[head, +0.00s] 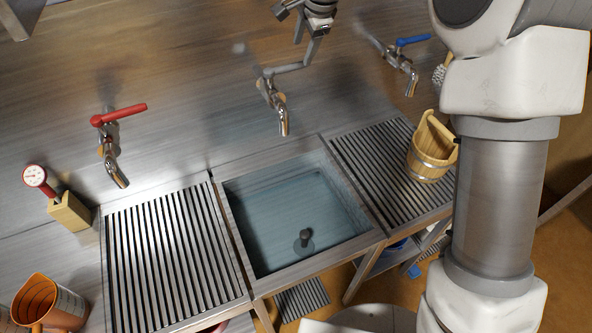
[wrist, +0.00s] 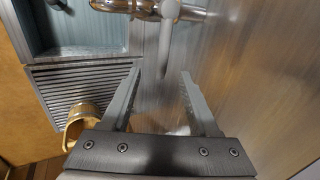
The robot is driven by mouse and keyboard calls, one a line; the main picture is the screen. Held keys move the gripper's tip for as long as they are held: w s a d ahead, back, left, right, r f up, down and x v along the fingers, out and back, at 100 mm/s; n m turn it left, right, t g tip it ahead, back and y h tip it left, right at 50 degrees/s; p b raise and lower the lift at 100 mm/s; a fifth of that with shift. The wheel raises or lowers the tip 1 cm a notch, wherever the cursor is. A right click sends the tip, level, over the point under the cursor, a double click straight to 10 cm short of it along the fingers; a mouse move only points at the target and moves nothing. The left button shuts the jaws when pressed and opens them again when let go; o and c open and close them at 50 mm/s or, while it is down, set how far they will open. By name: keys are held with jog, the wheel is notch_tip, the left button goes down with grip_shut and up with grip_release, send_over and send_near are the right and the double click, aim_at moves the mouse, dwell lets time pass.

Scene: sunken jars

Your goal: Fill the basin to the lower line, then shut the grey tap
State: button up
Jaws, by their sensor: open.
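The grey tap (head: 283,118) is on the back wall above the basin (head: 233,212). Its grey lever (head: 285,69) points right, and no stream shows below its spout. The basin looks bluish, as if holding water; a dark plug (head: 305,236) stands on its floor. I cannot make out any fill lines. My gripper (head: 303,52) is open at the lever's free end. In the wrist view the grey lever (wrist: 166,45) reaches between the open fingers of my gripper (wrist: 162,72), with gaps on both sides.
A red-handled tap (head: 112,160) is at left, a blue-handled tap (head: 408,75) at right. Slatted drainboards flank the basin. A wooden bucket (head: 430,155) stands on the right one. A gauge on a wooden block (head: 68,212) and an orange jug (head: 52,303) are at left.

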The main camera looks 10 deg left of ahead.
aim_at(296, 64)
jog(key=b+x, duration=0.1)
jog(key=x, duration=0.6)
jog(key=shift+w+a+f, duration=0.1)
jog(key=shift+a+f, duration=0.05)
jog(key=shift+a, duration=0.05)
jog(key=shift+w+a+f, duration=0.15)
jog(key=shift+f, duration=0.05)
jog(key=shift+c, duration=0.3)
grip_shut()
